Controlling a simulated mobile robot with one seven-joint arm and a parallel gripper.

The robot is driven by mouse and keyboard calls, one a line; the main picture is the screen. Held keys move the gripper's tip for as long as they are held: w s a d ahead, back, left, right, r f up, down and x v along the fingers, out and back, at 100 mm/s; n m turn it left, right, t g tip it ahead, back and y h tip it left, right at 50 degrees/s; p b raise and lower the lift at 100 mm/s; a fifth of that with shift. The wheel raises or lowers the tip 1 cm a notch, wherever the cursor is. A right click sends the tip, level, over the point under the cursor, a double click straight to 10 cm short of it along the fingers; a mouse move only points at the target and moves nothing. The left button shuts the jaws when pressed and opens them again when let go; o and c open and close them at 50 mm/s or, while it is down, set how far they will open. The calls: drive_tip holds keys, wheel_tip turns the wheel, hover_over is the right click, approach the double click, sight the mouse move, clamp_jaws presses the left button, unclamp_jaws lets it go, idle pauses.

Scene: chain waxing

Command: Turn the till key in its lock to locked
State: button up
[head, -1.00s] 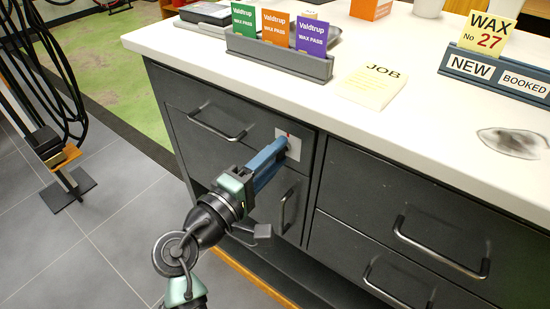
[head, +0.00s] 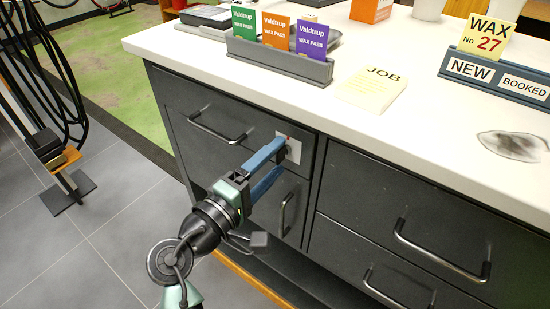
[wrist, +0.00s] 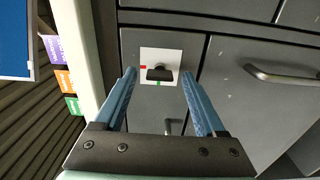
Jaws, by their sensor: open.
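The till key (wrist: 160,74) shows in the wrist view as a dark bow on a pale square lock plate (wrist: 150,54). The plate has a red mark at its left and a green mark below the key. In the head view the lock plate (head: 293,148) is on the grey counter front, with a red mark at its top; the key is hidden there. My gripper (wrist: 157,74) is open, its blue fingers on either side of the key and clear of it in the wrist view. In the head view my gripper (head: 279,160) is just in front of the plate.
Drawers with bar handles surround the lock, one handle (head: 218,125) to the left and another (head: 285,213) below. The white counter top (head: 430,125) overhangs above, bearing a card holder (head: 280,60) and a JOB pad (head: 373,89).

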drive_tip(key=v, duration=1.2)
drive_tip(key=shift+s, duration=0.1)
drive_tip(key=w+d+r+m+t+y, duration=0.2)
drive_tip(key=w+r+m+y, duration=0.15)
drive_tip(key=r, duration=0.55)
drive_tip(key=w+d+r+m+t+y, duration=0.2)
drive_tip(key=w+r+m, duration=0.15)
drive_tip(key=r, duration=0.55)
drive_tip(key=s+d+r+m+t+y, duration=0.2)
drive_tip(key=s+r+t, duration=0.25)
drive_tip(key=r, duration=0.65)
drive_tip(key=s+d+r+m+t+y, duration=0.2)
drive_tip(key=s+r+t+y, duration=0.3)
drive_tip(key=r, duration=0.6)
wheel_tip(320, 180, up, 16)
drive_tip(key=s+h+p, duration=0.1)
drive_tip(key=h+p, duration=0.1)
drive_tip(key=p, duration=1.3)
drive_tip(key=shift+s+a+g+p, duration=0.25)
drive_tip(key=shift+s+g+p, duration=0.1)
drive_tip(key=shift+p, duration=0.05)
